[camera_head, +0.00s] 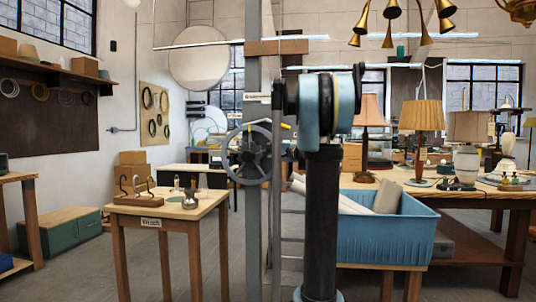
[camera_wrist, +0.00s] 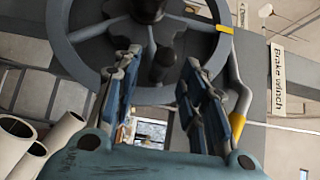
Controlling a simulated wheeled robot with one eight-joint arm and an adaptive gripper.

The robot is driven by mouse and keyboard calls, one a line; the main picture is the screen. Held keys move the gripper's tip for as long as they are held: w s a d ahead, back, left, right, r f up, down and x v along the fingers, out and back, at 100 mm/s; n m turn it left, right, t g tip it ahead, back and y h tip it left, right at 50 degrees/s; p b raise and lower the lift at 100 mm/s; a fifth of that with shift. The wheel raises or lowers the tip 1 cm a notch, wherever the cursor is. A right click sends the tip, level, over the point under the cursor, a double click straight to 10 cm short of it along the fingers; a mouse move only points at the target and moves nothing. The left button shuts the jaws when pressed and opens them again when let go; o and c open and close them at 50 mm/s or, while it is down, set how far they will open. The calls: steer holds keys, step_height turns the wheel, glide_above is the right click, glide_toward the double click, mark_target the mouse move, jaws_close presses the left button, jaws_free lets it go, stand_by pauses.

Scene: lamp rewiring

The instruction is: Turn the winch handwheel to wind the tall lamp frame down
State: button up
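The winch handwheel (camera_head: 250,154) is a dark grey spoked wheel on the grey upright post, left of my arm in the head view. In the wrist view the handwheel (camera_wrist: 75,50) fills the top, with a yellow mark on its rim at the right. My gripper (camera_wrist: 160,76) is open, its two fingers spread below the hub. A dark knob (camera_wrist: 163,66) shows between the fingertips; I cannot tell whether they touch it. In the head view my arm hides the gripper. I cannot pick out the tall lamp frame with certainty.
A "Brake winch" label (camera_wrist: 278,78) is beside the wheel. A wooden table (camera_head: 165,207) with hooks and small parts stands at left. A blue bin (camera_head: 385,238) and a lamp-covered bench are at right. Brass lamp shades (camera_head: 400,12) hang at top right. Floor at left is partly clear.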

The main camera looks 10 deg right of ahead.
steer(key=shift+x, duration=2.25)
jaws_close()
